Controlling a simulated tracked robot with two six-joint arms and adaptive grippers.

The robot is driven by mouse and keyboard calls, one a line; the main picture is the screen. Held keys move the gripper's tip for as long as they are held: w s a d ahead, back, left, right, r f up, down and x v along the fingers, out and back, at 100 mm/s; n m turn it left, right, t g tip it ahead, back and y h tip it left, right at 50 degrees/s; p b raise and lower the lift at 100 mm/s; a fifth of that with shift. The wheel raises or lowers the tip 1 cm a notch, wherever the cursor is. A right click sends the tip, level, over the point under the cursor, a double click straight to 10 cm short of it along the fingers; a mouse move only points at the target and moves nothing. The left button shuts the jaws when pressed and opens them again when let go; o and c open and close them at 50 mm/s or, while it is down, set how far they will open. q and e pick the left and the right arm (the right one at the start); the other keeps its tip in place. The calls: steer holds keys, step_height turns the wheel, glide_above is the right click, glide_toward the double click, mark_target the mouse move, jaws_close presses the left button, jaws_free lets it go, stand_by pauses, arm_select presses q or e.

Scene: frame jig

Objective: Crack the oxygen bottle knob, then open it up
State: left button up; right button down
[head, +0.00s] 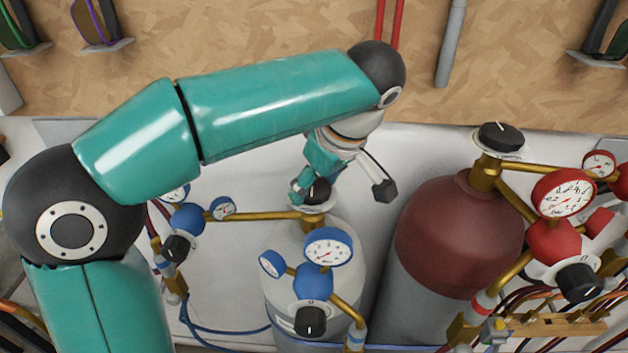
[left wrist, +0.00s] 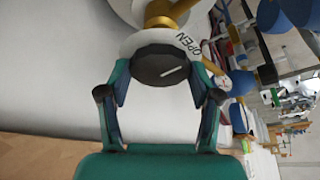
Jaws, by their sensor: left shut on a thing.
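The oxygen bottle (head: 285,240) is the white-grey cylinder with blue gauges, in the middle of the head view. Its black knob (head: 318,193) sits on top over a pale disc. My left gripper (head: 308,187) reaches down to it from above and partly hides it. In the left wrist view, the knob (left wrist: 160,66) lies between the two fingertips of my left gripper (left wrist: 160,78), which are shut on its sides. A white pointer line shows on the knob, slightly tilted. My right gripper is in neither view.
A dark red bottle (head: 455,225) with red gauges and its own black knob (head: 501,136) stands to the right. Blue gauges (head: 327,247) and brass pipes are in front of the oxygen bottle. A chipboard wall (head: 270,30) with hoses is behind.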

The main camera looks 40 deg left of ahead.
arm_select(q)
steer(key=shift+f+n, duration=0.1)
steer(key=shift+n, duration=0.3)
steer(key=o, duration=1.1)
steer(key=shift+o, duration=0.2)
steer(key=v, duration=0.7)
steer(key=shift+r, duration=0.2)
steer(key=shift+d, duration=0.1)
